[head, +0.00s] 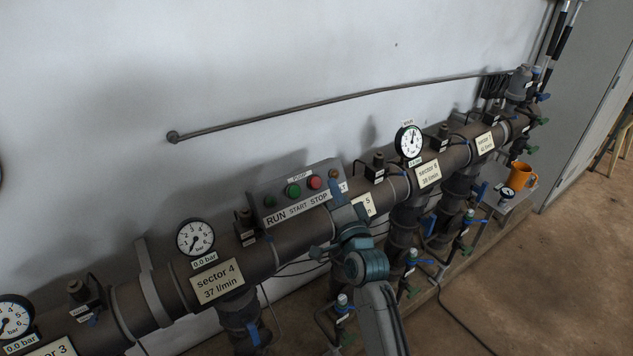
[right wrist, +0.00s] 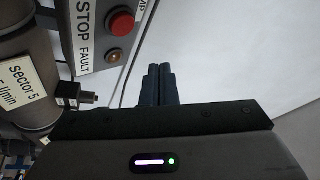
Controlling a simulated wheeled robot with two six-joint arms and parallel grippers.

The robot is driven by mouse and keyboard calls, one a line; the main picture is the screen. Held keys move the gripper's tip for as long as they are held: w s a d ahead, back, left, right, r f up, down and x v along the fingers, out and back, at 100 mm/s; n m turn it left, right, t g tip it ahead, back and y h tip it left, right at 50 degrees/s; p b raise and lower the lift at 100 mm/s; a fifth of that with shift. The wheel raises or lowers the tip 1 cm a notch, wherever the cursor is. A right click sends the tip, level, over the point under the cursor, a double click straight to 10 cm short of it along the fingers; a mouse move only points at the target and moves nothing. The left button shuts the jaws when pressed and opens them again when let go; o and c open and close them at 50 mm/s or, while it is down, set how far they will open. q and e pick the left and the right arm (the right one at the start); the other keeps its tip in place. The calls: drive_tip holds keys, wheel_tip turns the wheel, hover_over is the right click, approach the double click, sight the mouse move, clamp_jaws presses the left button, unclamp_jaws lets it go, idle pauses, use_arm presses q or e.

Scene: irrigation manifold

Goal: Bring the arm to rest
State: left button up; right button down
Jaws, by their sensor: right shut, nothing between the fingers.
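My right arm comes up from the bottom of the head view. Its gripper (head: 338,190) is in front of the right end of the pump control box (head: 268,208), covering part of its label. In the right wrist view the two dark fingers (right wrist: 157,84) are together with nothing between them, against the pale wall. The box's red stop button (right wrist: 121,23) and a small fault lamp (right wrist: 114,56) are to the left of the fingers there. I cannot tell how far the fingertips are from the box. My left gripper is not in view.
A thick manifold pipe (head: 185,289) with gauges, sector plates and valves runs diagonally across the head view. An orange mug (head: 519,176) stands at the right on a small grey surface. A thin rail (head: 330,101) crosses the wall. Open floor (head: 540,270) lies at the lower right.

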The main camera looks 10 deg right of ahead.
idle(0.4)
drive_tip(key=s+d+f+n+g, duration=0.1)
drive_tip(key=s+f+n+g, duration=0.2)
drive_tip(key=f, duration=1.3)
drive_tip(key=s+f+n+g, duration=0.2)
drive_tip(key=f+g, duration=0.2)
drive_tip(key=f, duration=1.2)
drive_tip(key=s+d+f+n+g, duration=0.2)
drive_tip(key=s+f, duration=0.5)
drive_tip(key=f, duration=0.3)
drive_tip(key=s+d+f+n+g, duration=0.1)
drive_tip(key=s+f+g, duration=0.2)
drive_tip(key=s+f, duration=0.65)
drive_tip(key=s+d+f+n+g, duration=0.1)
drive_tip(key=s+d+f+g, duration=0.1)
drive_tip(key=s+f, duration=0.4)
drive_tip(key=s+d+f+n+g+h, duration=0.1)
drive_tip(key=s+f, duration=0.4)
drive_tip(key=s, duration=1.2)
drive_tip(key=s+d+f+n+g, duration=0.3)
drive_tip(key=s+f, duration=0.3)
drive_tip(key=s, duration=0.5)
drive_tip(key=shift+s+d+f+g+h, duration=0.35)
drive_tip(key=shift+d+g, duration=0.35)
drive_tip(key=shift+d, duration=0.15)
drive_tip(key=shift+w, duration=0.15)
